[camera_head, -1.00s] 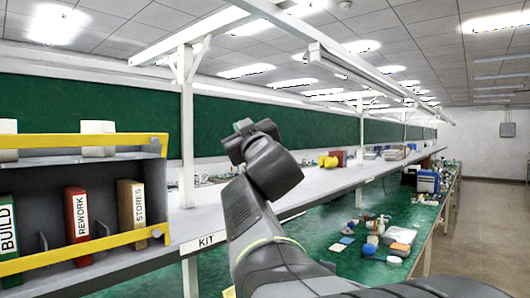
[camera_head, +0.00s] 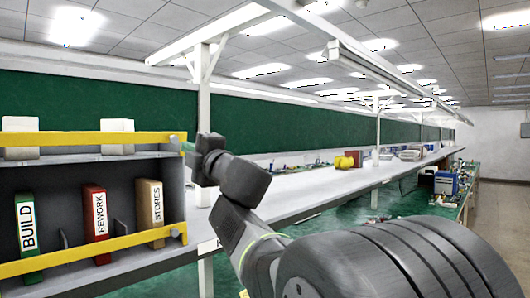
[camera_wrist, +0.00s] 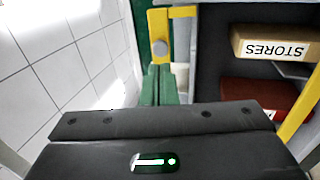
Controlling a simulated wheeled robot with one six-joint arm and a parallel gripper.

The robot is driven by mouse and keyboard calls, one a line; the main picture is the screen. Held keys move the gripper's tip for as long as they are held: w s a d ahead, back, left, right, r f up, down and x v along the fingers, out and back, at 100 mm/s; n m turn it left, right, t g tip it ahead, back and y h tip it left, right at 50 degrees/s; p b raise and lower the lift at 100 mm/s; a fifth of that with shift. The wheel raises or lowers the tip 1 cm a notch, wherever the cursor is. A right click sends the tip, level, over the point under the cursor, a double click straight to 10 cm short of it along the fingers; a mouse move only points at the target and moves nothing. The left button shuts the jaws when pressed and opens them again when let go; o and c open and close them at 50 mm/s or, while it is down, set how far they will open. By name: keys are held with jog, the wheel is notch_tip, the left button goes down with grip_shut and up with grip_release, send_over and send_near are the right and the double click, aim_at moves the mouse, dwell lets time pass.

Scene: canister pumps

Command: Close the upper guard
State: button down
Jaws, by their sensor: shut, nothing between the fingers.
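In the wrist view, a yellow end piece (camera_wrist: 181,28) with a round grey knob appears just beyond my fingertips (camera_wrist: 160,70). The fingers are shut and empty. I cannot tell whether they touch the yellow piece. My gripper body hides what lies below it in the wrist view.
The lower guard (camera_head: 90,252) crosses in front of the BUILD (camera_head: 27,225), REWORK (camera_head: 96,225) and STORES (camera_head: 150,213) boxes. A white post (camera_head: 202,100) stands close behind my gripper. A long bench shelf (camera_head: 300,190) runs away to the right.

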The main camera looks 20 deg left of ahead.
aim_at(174, 137)
jog(key=p+x, duration=0.1)
jog(key=x, duration=0.4)
jog(key=shift+a+r+p, duration=0.1)
jog(key=shift+r+p, duration=0.3)
jog(key=shift+r, duration=0.05)
jog(key=shift+w+a+r+p, duration=0.3)
jog(key=shift+a+r+p, duration=0.1)
jog(key=shift+r+p, duration=0.2)
jog(key=shift+s+d+f, duration=0.1)
jog(key=shift+f, duration=0.05)
